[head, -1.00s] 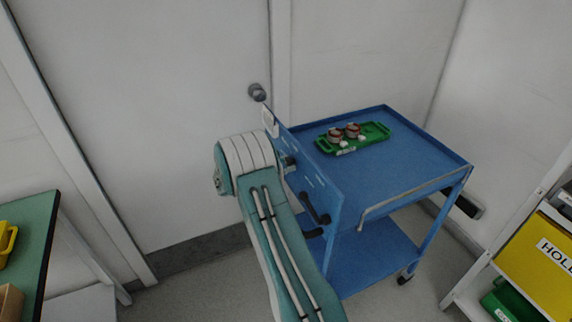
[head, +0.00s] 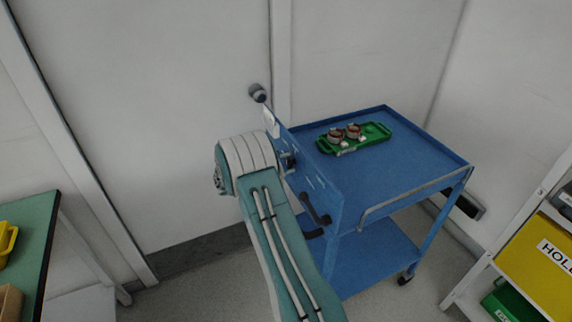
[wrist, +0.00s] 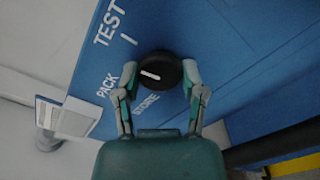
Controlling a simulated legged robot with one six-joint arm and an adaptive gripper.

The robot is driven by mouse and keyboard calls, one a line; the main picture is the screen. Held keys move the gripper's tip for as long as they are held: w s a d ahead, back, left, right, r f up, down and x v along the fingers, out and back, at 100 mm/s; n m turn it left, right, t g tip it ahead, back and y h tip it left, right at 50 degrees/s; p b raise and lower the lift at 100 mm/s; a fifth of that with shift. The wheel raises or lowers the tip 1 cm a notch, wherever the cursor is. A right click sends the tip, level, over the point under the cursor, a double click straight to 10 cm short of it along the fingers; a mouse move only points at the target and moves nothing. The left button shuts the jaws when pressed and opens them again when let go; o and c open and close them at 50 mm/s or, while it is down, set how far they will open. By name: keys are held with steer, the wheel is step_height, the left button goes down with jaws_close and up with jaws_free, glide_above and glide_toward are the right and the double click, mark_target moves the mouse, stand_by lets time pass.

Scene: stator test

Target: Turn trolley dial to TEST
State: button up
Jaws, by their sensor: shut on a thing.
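The trolley dial (wrist: 172,66) is a round black knob with a white pointer mark, on the blue panel (wrist: 225,85) in the wrist view. Its mark points left, towards the side with the word PACK (wrist: 107,85). TEST (wrist: 109,22) with a tick is at the upper left, and STORE (wrist: 146,103) is below the dial. My gripper (wrist: 159,74) is shut on the dial, one finger on each side. In the head view the panel (head: 322,190) stands at the left end of the blue trolley (head: 400,180). My arm hides the dial there.
A green tray (head: 375,132) with copper-coloured parts lies on the trolley top. A black handle (head: 312,208) sticks out from the panel. A white card (head: 270,121) hangs at the panel's far edge. A green-topped bench (head: 35,235) and a shelf with a yellow bin (head: 535,265) flank the floor.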

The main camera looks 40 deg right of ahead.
steer(key=shift+m, duration=0.9)
steer(key=o, duration=1.1)
steer(key=shift+o, duration=0.2)
steer(key=v, duration=1.2)
